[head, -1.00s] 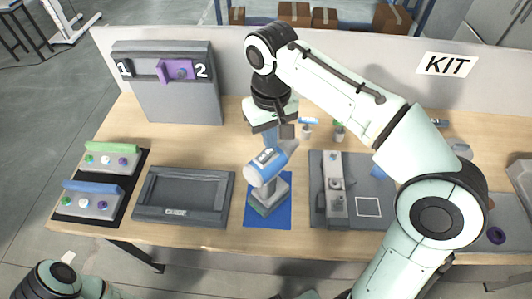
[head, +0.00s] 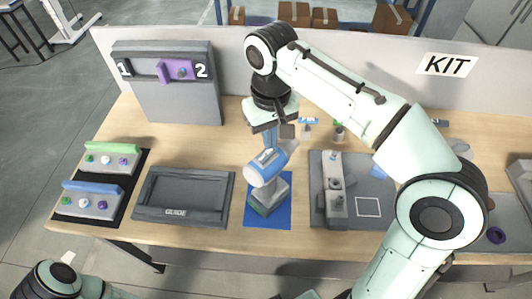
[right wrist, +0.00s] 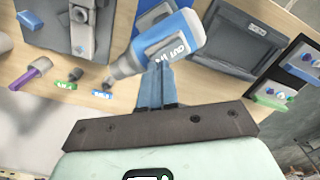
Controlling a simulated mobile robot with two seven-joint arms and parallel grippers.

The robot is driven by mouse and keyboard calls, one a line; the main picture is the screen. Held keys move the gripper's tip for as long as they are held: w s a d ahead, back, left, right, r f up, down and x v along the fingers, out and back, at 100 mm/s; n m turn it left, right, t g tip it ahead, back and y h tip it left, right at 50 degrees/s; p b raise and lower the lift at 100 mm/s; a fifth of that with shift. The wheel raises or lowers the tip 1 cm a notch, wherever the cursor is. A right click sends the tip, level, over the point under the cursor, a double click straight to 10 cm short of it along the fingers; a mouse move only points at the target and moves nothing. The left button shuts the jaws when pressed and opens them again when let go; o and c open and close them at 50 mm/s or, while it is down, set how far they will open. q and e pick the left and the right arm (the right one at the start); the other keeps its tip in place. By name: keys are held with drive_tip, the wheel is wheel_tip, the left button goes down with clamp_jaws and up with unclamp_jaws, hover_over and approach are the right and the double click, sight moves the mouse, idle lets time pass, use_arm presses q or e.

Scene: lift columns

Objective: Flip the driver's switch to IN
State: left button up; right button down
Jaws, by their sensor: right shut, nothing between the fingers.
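The driver (head: 262,170), a blue-and-white tool, rests tilted on a grey stand (head: 268,198) over a blue mat (head: 283,216). In the right wrist view the driver (right wrist: 190,33) shows a blue panel lettered OUT and IN. My right gripper (head: 270,143) is shut and empty, its blue fingers pointing down at the driver. In the right wrist view the fingertips (right wrist: 155,68) are right at the panel's edge, hiding part of it. I cannot tell whether they touch it or how the switch is set. My left gripper is not in view.
A grey GUIDE tray (head: 150,213) lies left of the mat, and a grey fixture board (head: 376,221) lies right. Two button blocks, one green-topped (head: 112,147) and one blue-topped (head: 92,187), sit at far left. A grey panel with a purple slider (head: 176,72) stands behind.

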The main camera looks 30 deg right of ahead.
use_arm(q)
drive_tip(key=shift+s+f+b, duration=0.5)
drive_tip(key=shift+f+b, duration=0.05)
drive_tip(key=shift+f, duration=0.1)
use_arm(e)
drive_tip(key=shift+f, duration=1.05)
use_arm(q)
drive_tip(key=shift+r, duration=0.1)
use_arm(e)
drive_tip(key=shift+r+p, duration=1.6)
drive_tip(key=shift+r, duration=0.75)
drive_tip(key=shift+r+p, duration=0.85)
drive_tip(key=shift+r, duration=0.4)
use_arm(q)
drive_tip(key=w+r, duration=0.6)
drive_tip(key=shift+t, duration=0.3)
use_arm(e)
drive_tip(key=shift+w+f, duration=0.1)
drive_tip(key=shift+s, duration=0.2)
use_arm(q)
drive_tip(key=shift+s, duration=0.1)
